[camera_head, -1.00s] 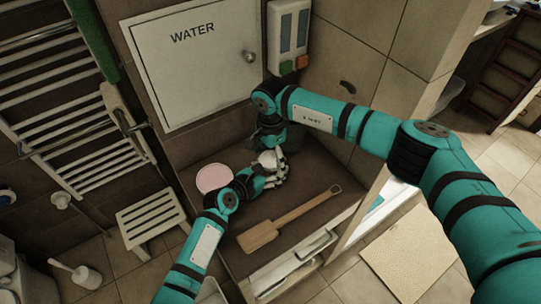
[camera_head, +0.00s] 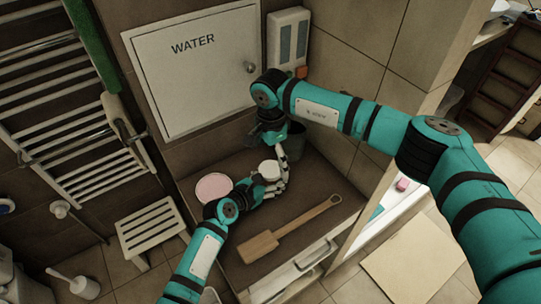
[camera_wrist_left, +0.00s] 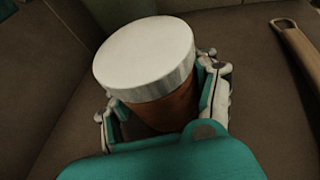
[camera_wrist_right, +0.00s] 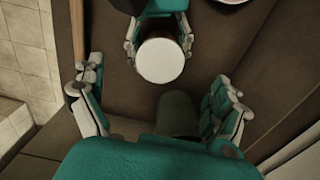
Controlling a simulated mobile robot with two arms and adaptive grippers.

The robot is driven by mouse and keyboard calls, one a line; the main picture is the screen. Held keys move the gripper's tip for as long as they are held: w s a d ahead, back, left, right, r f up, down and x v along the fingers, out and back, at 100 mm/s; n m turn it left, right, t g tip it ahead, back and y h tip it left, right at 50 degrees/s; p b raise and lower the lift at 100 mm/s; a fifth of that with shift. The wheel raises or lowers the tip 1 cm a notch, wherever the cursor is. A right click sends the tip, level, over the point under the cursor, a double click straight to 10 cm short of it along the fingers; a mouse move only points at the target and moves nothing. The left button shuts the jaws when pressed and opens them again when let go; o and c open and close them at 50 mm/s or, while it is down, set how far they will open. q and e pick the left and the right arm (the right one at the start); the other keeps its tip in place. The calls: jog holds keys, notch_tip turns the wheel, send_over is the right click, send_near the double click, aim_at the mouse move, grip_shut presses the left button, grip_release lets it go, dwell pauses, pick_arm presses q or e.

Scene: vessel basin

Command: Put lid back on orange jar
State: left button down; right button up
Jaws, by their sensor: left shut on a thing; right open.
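The orange jar (camera_wrist_left: 165,108) stands upright, its brown-orange side showing in the left wrist view. The white round lid (camera_wrist_left: 145,52) sits on its top and covers the mouth; whether it is fully seated cannot be told. My left gripper (camera_head: 268,190) is shut around the jar's body below the lid. My right gripper (camera_wrist_right: 158,76) is open and empty, its fingers spread apart above and behind the jar. In the right wrist view the lid (camera_wrist_right: 160,60) lies beyond the gap between its fingers, with no visible contact.
A dark grey-green pot (camera_wrist_right: 176,113) stands behind the jar. A pink-topped round dish (camera_head: 213,187) is to the left and a wooden paddle (camera_head: 262,246) lies in front. The white WATER cabinet (camera_head: 195,65) is on the wall behind.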

notch_tip(320, 180, up, 12)
dwell(0.6)
pick_arm(q)
jog(key=shift+c, duration=1.1)
grip_release()
jog(key=v, duration=1.2)
